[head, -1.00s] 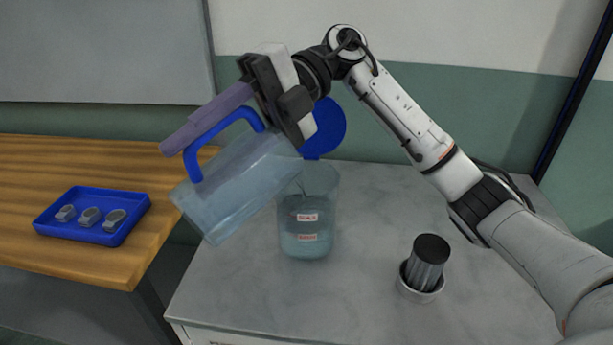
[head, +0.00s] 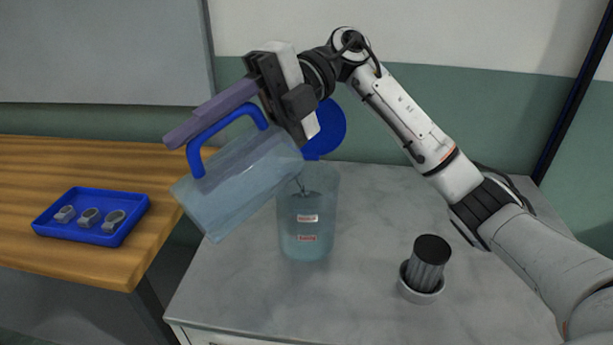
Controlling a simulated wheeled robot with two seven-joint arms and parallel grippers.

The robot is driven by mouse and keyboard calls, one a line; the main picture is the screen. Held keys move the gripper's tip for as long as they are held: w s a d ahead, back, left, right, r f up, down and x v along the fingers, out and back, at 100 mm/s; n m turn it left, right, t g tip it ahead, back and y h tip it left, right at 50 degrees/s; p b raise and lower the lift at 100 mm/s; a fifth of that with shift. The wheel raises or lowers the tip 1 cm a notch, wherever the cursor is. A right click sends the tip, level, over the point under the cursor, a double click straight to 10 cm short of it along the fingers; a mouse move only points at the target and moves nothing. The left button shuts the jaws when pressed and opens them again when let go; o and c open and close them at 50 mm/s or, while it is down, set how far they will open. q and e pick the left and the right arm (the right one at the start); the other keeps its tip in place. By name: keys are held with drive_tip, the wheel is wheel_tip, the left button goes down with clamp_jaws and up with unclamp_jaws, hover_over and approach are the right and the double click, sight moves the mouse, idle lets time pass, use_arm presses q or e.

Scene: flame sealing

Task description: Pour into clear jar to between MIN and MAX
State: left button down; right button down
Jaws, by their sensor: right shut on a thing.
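My right gripper (head: 214,110) is shut on the blue handle (head: 228,127) of a clear pitcher (head: 235,185). The pitcher is tilted well over, its mouth toward the right above the clear jar (head: 308,240). A thin stream runs from it into the jar, which stands upright on the grey counter. Water in the jar stands around or above the upper of two red-lettered labels (head: 307,218); the lettering is too small to read. The lower label (head: 306,238) is under water. My left gripper is out of view.
A dark ribbed cylinder (head: 429,262) sits in a pale round holder (head: 421,292) at right. A blue tray (head: 82,236) with three small grey pieces lies on the wooden table (head: 60,165).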

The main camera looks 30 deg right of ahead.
sight(205, 178)
drive_tip(key=shift+w+d+r+y, duration=0.2)
drive_tip(key=shift+d+r+y, duration=0.25)
drive_tip(key=shift+d, duration=0.25)
idle(1.1)
